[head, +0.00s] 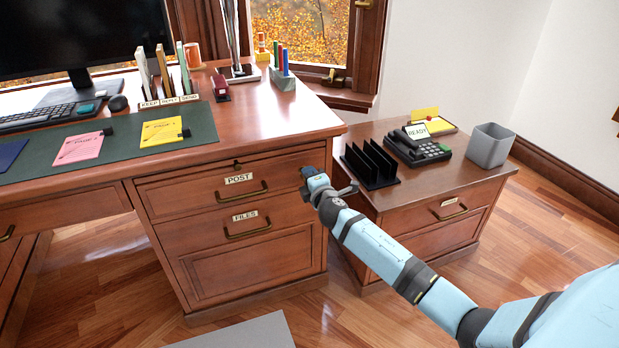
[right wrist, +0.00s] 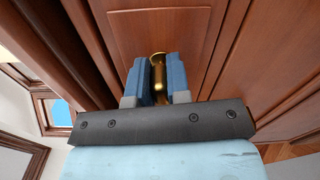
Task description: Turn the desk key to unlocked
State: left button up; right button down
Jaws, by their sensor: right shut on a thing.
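My right gripper (head: 305,178) is at the right front edge of the desk (head: 160,211), beside the POST drawer (head: 208,198). In the right wrist view its blue fingers (right wrist: 159,82) are shut on a small brass piece, which looks like the desk key (right wrist: 158,72). A wooden panel is just beyond it. The head view hides the key behind the gripper. I cannot tell how the key is turned or whether it sits in a lock. A small brass lock (head: 237,165) shows above the POST label. My left gripper is out of view.
Below POST is the FILES drawer (head: 236,232). A low cabinet (head: 420,196) stands right of my gripper, bearing a black rack (head: 369,165), a phone (head: 417,146) and a grey bin (head: 490,145).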

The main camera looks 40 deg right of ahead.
jog(key=shift+m, duration=0.7)
jog(key=c, duration=1.1)
grip_release()
